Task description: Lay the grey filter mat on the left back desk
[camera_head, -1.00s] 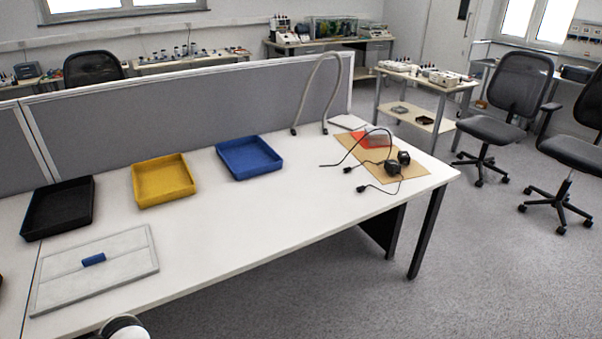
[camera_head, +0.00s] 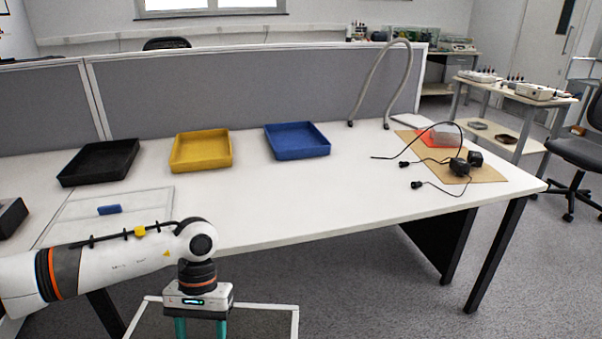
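A flat pale grey panel (camera_head: 85,226) with a small blue grip (camera_head: 110,210) lies on the white desk (camera_head: 300,205), in front of the black tray. My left arm covers its near part. A second flat grey panel with a pale rim (camera_head: 272,307) shows at the bottom edge, below desk height and behind my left gripper. I cannot tell which panel is the filter mat. My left gripper (camera_head: 201,330) points down in front of the desk's near edge. Its teal fingers stand apart, but their tips are cut off, so its grip is hidden. My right gripper is out of view.
A black tray (camera_head: 98,162), a yellow tray (camera_head: 201,151) and a blue tray (camera_head: 297,141) stand along the grey partition (camera_head: 240,90). Black cables and plugs (camera_head: 459,166) lie on a brown sheet at right. The desk's middle is clear. A dark box (camera_head: 10,217) stands far left.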

